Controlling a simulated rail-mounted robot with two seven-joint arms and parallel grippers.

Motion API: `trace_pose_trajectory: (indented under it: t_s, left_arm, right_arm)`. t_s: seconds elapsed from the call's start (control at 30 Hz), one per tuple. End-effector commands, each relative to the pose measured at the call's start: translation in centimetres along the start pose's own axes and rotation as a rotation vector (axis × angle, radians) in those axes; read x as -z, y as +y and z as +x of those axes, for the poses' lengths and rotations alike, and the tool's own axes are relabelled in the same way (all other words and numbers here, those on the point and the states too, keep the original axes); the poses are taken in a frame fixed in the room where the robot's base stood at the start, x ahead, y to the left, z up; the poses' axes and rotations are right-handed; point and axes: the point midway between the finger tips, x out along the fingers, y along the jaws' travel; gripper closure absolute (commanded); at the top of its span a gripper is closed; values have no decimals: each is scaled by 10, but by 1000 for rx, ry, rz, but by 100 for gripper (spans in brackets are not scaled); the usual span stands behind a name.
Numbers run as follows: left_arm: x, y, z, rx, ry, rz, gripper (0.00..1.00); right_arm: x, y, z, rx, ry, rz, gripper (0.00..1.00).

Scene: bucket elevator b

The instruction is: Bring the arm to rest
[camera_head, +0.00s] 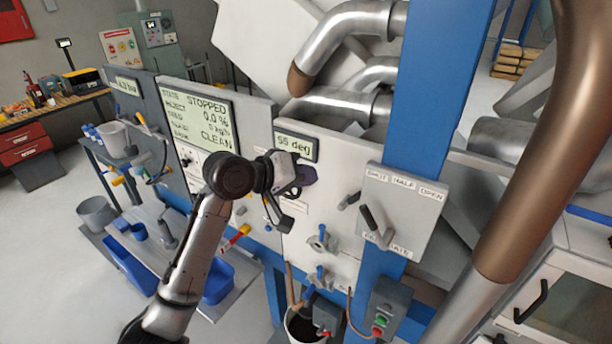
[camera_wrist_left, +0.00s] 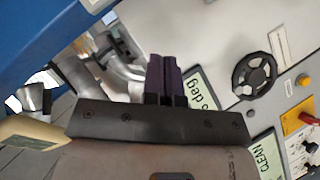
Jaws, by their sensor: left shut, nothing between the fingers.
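My left arm comes up from the bottom left in the head view, and its left gripper (camera_head: 309,175) is in front of the pale panel, just below the "55 deg" display (camera_head: 296,146). In the left wrist view the dark purple fingers of this gripper (camera_wrist_left: 165,78) are together with nothing between them. The "deg" display (camera_wrist_left: 201,92) shows behind them, and a black handwheel (camera_wrist_left: 254,76) is to their right, apart from them. In the head view the arm and gripper hide part of the panel. My right gripper is in neither view.
Blue-handled valves (camera_head: 322,240) are below. A "STOPPED" display (camera_head: 201,124) is left. A large brown pipe (camera_head: 535,150) stands at the right. Blue bins (camera_head: 128,265) are low left.

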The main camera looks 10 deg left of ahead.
Motion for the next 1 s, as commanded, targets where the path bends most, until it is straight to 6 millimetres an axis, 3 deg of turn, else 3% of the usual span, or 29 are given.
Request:
trace_pose_trajectory:
  t_s: [0.17, 0.37, 0.5, 0.73, 0.87, 1.0]
  left_arm:
    - [0, 0, 0, 1, -1, 41, 100]
    - [-1, -13, -4, 111, -15, 287, 100]
    - [6, 2, -31, 239, 60, 544, 100]
    - [17, 32, -92, 414, 232, 805, 100]
    - [2, 22, -117, 510, 293, 860, 100]
    - [-27, -6, -136, 602, 319, 859, 100]
  right_arm:
    - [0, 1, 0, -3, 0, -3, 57]
    - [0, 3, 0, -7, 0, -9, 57]
    - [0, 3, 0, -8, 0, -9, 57]
    - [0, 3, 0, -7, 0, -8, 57]
    - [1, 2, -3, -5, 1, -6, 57]
    - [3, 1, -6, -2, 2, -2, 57]
